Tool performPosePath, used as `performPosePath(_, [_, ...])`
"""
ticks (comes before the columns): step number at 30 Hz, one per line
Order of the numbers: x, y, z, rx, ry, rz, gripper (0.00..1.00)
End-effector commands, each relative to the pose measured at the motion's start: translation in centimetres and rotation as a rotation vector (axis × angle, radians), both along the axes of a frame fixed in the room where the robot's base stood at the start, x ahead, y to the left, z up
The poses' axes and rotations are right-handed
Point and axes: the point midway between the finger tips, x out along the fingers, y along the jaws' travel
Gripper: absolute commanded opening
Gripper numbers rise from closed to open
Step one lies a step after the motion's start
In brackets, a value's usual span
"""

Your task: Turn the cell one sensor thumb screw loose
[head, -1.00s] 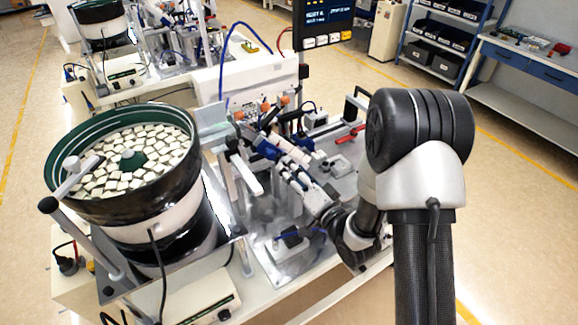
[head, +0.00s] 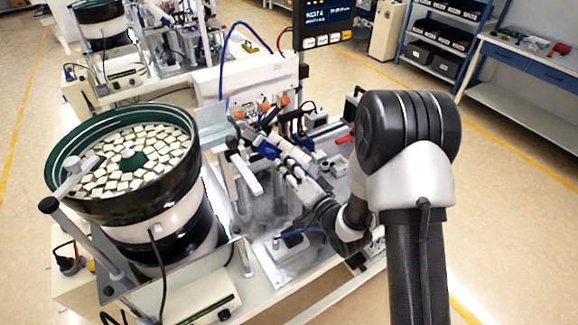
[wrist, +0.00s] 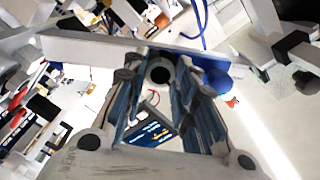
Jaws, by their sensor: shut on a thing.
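My gripper (head: 285,170) reaches in low over the middle of the cell one feeder station, right of the feeder bowl (head: 180,205). In the wrist view, its two blue-lined fingers (wrist: 163,78) are closed in on a small round dark knob with a pale rim, which I take to be the sensor thumb screw (wrist: 160,70). The knob sits between the fingertips. In the head view the fingers and station parts hide the screw. How far it is turned cannot be told.
The bowl holds many pale square parts. Brackets, a white rail (head: 243,174) and blue fittings (head: 264,147) crowd the space around my gripper. A display (head: 328,14) stands behind the station. Open floor lies to the right.

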Motion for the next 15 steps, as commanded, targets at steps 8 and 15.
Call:
performPosePath(8, [-0.01, -0.01, 0.0, 0.0, 0.0, 0.0, 0.02])
performPosePath(15, [0.0, 0.0, -0.07, -0.022, -0.016, 0.0, 0.02])
